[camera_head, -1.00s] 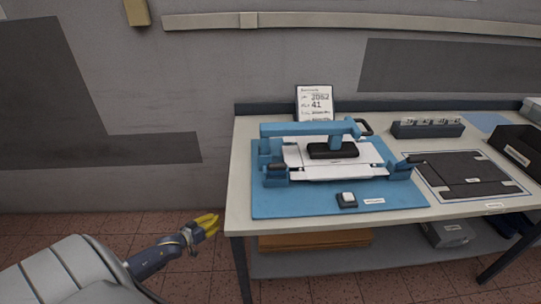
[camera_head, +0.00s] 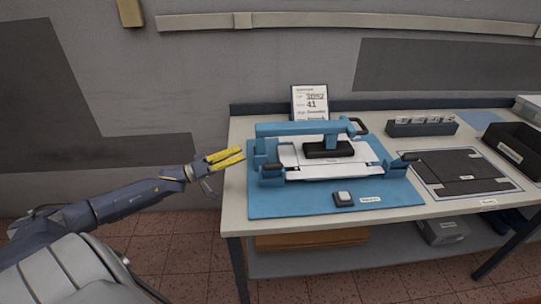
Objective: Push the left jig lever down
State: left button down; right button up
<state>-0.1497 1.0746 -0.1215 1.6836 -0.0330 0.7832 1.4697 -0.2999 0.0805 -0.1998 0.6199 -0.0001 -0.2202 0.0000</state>
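The blue jig (camera_head: 318,205) sits on the table with a long blue arm across its top and a black pad in its middle. The left jig lever (camera_head: 271,168) is a short black handle on a blue block at the jig's left front corner. How far it is tilted is hard to tell. My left gripper (camera_head: 242,154) has two yellow fingers with a gap between them. It is empty, left of the jig near the table's left edge, pointing right, and seems apart from the lever. My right gripper is not in view.
A matching right lever (camera_head: 405,158) is at the jig's right side. A small push button (camera_head: 343,199) sits at the jig's front. A display sign (camera_head: 311,101) stands behind. A dark mat (camera_head: 461,172) and black bin (camera_head: 514,150) lie to the right.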

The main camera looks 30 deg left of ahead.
aim_at(272, 170)
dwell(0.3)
pick_arm(q)
jog(key=x, duration=1)
jog(key=shift+s+d+f, duration=0.4)
jog(key=shift+s+f, duration=0.15)
jog(key=shift+f, duration=0.2)
jog(key=shift+s+d+f, duration=0.4)
jog(key=shift+s+f, duration=0.15)
jog(key=shift+f, duration=0.2)
jog(key=shift+d, duration=0.1)
